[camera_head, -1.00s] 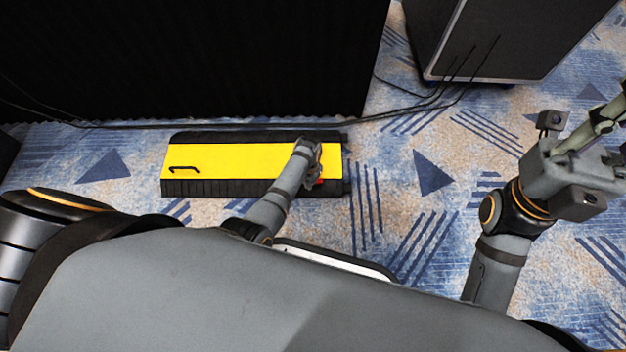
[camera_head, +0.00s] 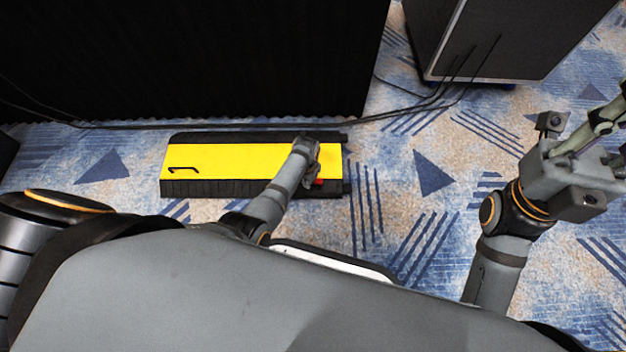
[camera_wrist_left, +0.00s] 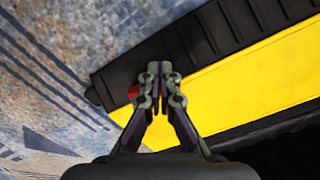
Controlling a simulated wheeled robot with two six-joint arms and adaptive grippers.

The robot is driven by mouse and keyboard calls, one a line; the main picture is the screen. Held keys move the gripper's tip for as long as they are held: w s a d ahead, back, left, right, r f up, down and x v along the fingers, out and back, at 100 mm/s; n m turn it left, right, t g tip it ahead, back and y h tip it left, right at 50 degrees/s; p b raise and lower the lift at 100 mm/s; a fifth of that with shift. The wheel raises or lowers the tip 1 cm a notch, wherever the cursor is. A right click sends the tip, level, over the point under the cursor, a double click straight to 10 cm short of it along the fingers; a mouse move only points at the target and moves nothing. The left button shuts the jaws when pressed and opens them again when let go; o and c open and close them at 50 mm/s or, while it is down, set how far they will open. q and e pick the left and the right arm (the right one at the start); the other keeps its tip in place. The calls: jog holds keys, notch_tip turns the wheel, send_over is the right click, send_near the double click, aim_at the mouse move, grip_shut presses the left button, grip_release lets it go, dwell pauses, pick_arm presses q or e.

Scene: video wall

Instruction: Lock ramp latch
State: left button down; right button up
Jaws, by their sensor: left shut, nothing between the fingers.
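The cable ramp has a yellow lid (camera_head: 235,161) and black ribbed edges, and lies flat on the carpet. A small red part, which looks like the latch (camera_head: 318,183), shows at the ramp's right end, partly hidden by my left gripper. My left gripper (camera_head: 313,182) is over that end, shut and empty. In the left wrist view the shut fingertips (camera_wrist_left: 160,68) point at the black edge (camera_wrist_left: 205,45), with the red part (camera_wrist_left: 133,91) just left of the fingers and partly covered. I cannot tell whether they touch. My right gripper (camera_head: 602,122) is away at the right, its jaw state unclear.
A black handle (camera_head: 183,170) is on the lid's left part. Black cables (camera_head: 230,126) run along the floor behind the ramp, before a dark pleated curtain (camera_head: 190,60). A dark case (camera_head: 500,40) stands at the back right. The carpet (camera_head: 400,195) right of the ramp is clear.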

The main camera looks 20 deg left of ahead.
pick_arm(q)
jog(key=shift+w+a, duration=0.1)
jog(key=shift+w, duration=0.05)
jog(key=shift+w+a, duration=0.2)
jog(key=shift+w, duration=0.25)
dwell(0.4)
